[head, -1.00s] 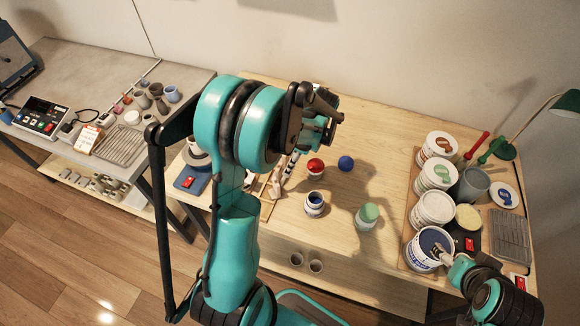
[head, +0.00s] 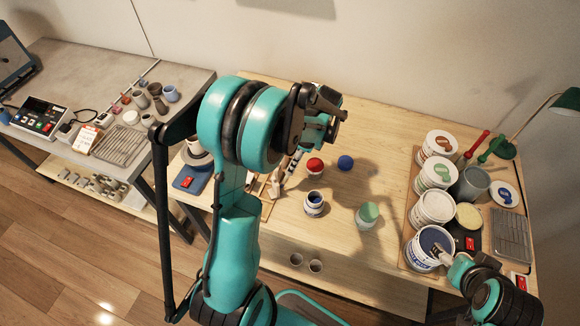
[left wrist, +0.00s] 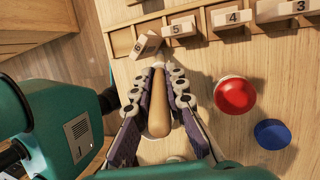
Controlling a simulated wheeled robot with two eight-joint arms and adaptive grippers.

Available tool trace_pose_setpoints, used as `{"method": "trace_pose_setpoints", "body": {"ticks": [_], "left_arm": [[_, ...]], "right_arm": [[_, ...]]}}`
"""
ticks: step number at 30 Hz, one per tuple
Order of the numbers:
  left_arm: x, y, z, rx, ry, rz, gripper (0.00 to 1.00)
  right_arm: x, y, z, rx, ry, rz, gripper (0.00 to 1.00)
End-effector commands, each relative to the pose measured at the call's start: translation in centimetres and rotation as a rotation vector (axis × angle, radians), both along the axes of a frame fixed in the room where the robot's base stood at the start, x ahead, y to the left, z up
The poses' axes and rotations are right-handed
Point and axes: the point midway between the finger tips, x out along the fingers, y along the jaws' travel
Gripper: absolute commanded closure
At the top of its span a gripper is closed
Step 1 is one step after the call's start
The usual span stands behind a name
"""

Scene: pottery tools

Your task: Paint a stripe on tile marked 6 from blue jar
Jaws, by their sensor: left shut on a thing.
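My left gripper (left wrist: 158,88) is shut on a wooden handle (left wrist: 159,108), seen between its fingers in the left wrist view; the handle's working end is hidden. In the head view my left gripper (head: 287,170) is partly hidden by my arm. The tile marked 6 (left wrist: 147,45) leans tilted at the left end of the tile rack, just beyond the fingertips. An open jar with dark blue inside (head: 314,203) stands on the wooden table, right of the gripper. A loose blue lid (head: 345,162) lies behind it. My right gripper (head: 447,258) is beside a white tub; its jaws are unclear.
Tiles marked 5 (left wrist: 181,29), 4 (left wrist: 232,17) and 3 stand in the rack. White tubs (head: 433,207) crowd the right side.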

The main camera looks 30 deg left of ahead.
Motion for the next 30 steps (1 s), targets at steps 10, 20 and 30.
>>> {"method": "trace_pose_setpoints", "body": {"ticks": [10,20,30], "left_arm": [[1.5,-0.9,0.6,0.000,0.000,0.000,1.00],[1.5,-1.0,2.3,0.000,0.000,0.000,1.00],[1.5,-1.0,6.0,0.000,0.000,0.000,1.00]], "right_arm": [[0.0,0.0,0.1,0.000,0.000,0.000,0.28],[0.0,0.0,1.3,0.000,0.000,0.000,0.28],[0.0,0.0,3.7,0.000,0.000,0.000,0.28]]}}
